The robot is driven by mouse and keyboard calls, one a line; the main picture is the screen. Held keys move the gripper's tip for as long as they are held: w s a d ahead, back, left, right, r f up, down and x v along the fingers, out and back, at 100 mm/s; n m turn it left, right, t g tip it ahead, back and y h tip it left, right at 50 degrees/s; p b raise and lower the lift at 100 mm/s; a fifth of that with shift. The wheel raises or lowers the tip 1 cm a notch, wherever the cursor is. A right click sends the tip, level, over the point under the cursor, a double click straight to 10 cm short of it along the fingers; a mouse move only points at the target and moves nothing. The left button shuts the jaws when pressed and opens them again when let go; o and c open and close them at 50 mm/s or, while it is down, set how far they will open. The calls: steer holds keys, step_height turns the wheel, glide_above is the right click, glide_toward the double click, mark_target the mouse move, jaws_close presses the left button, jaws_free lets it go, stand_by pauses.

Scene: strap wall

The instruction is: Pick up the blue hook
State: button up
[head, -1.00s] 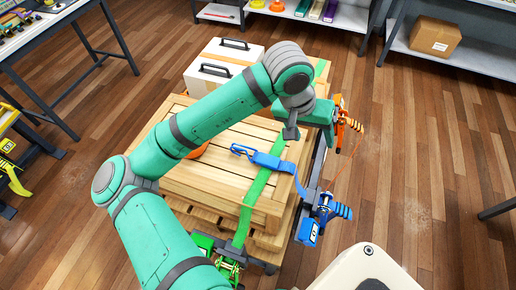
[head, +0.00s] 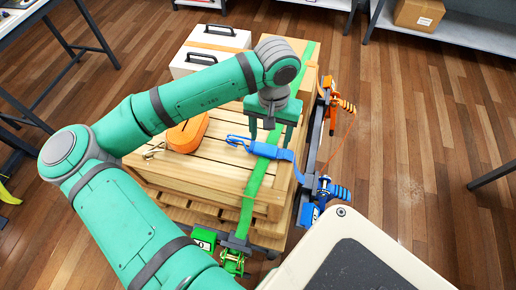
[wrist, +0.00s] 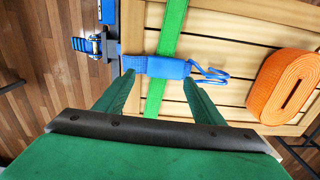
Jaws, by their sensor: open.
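The blue hook (head: 238,142) lies on the wooden crate's slatted top, at the end of a short blue strap (head: 275,152). The hook also shows in the wrist view (wrist: 212,75), just right of my right finger's tip, its open end pointing right. The blue strap crosses over a green strap (head: 251,190) and runs to a blue ratchet (head: 327,190) at the crate's right side. My gripper (head: 271,136) is open and empty, fingers pointing down above the strap. In the wrist view the strap's sewn end (wrist: 165,67) lies ahead between the fingertips.
A folded orange strap (head: 188,132) with a metal hook lies on the crate (head: 180,178), left of the blue hook. White cases (head: 215,50) stand behind. An orange ratchet (head: 340,104) and a green ratchet (head: 232,260) are at the edges. Wood floor lies to the right.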

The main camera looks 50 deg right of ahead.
mark_target(266, 149)
steer(key=f, duration=0.1)
steer(key=a+f, duration=0.1)
steer(key=f, duration=0.1)
steer(key=shift+w+f, duration=0.15)
steer(key=shift+f, duration=0.8)
steer(key=shift+c, duration=0.2)
steer(key=c, duration=0.8)
steer(key=shift+c, duration=0.2)
steer(key=shift+r, duration=0.15)
